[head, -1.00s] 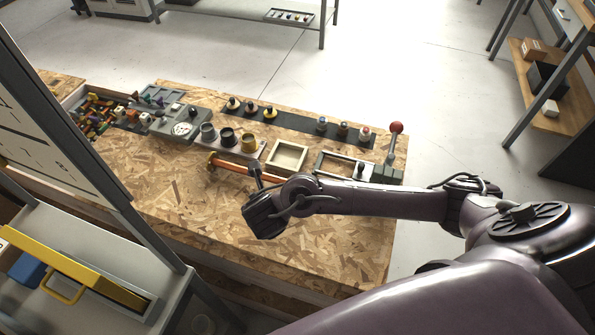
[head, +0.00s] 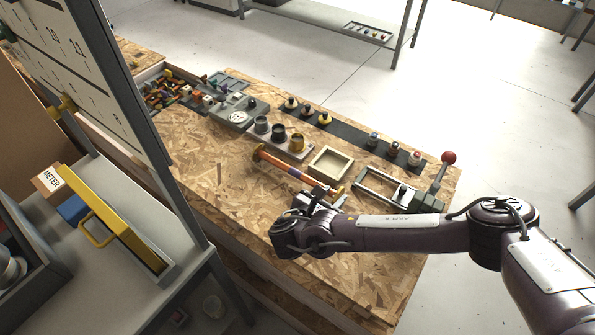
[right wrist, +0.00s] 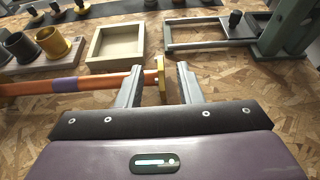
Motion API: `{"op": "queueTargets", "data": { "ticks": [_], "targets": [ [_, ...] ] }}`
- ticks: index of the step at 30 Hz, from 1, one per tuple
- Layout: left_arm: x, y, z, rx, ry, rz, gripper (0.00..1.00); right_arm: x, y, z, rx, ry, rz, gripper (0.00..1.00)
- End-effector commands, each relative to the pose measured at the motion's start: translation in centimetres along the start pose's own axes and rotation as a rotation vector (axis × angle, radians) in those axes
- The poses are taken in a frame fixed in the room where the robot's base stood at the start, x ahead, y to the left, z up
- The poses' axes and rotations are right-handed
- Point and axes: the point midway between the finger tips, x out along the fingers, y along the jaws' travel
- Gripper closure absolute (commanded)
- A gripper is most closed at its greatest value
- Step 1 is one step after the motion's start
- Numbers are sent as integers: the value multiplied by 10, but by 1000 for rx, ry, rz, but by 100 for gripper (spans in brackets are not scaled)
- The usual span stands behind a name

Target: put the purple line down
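The purple line (head: 275,161) is an orange tube with a purple band and brassy end fittings. It lies on the chipboard bench top, in front of the cups and the square wooden tray. In the right wrist view the line (right wrist: 105,81) runs in from the left, with its purple band (right wrist: 65,85) showing. Its yellow end flange (right wrist: 161,78) appears in the gap between the fingers. My right gripper (right wrist: 160,88) is open, its fingers apart at that end; the left finger covers a short piece of tube. The head view also shows this gripper (head: 318,200). My left gripper is not in view.
Behind the line stand a block with cups (head: 279,141), the empty wooden tray (head: 330,150) and a metal frame (head: 375,183) beside a red-knobbed lever (head: 440,172). A parts bin (head: 170,92) is at the far left. Bare bench lies nearer me.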

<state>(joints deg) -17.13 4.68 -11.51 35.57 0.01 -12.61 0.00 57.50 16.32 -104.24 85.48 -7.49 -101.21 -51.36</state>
Motion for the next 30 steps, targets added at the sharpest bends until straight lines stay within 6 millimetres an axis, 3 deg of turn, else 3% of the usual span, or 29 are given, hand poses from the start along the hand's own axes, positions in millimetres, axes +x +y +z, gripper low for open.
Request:
{"op": "queueTargets", "data": {
  "ticks": [6,13,21,30],
  "targets": [
    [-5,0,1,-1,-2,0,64,24,-1,1,-1,1,0,67],
    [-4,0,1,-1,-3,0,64,26,-1,0,-1,2,1,67],
    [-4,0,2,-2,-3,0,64,26,-1,0,-1,3,1,100],
    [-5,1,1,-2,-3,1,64,26,0,1,3,2,1,100]
  ]
}}
